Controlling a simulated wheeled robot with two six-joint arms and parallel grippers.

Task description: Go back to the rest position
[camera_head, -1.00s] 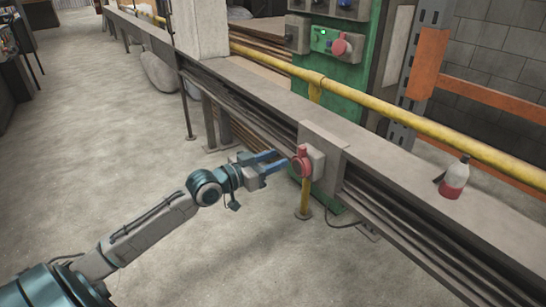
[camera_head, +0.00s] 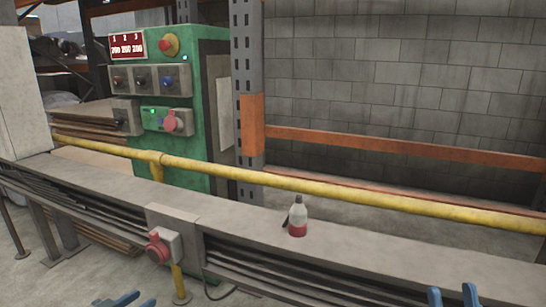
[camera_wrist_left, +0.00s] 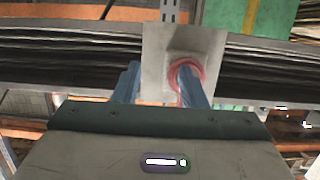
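My left gripper (camera_head: 124,301) shows only its blue fingertips at the bottom edge of the head view, below the red round switch (camera_head: 157,247) on the bench's front. In the left wrist view its two blue fingers (camera_wrist_left: 160,88) are spread with nothing between them. The red switch (camera_wrist_left: 186,76) shows there beyond the right finger, which partly covers it. My right gripper (camera_head: 453,299) shows two blue fingertips at the bottom right of the head view. They stand apart with nothing visible between them.
A long grey bench (camera_head: 340,252) with a yellow rail (camera_head: 330,189) runs across in front of me. A red and white bottle (camera_head: 298,218) stands on it. Behind are a green control cabinet (camera_head: 206,100) and an orange-and-grey rack post (camera_head: 250,125).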

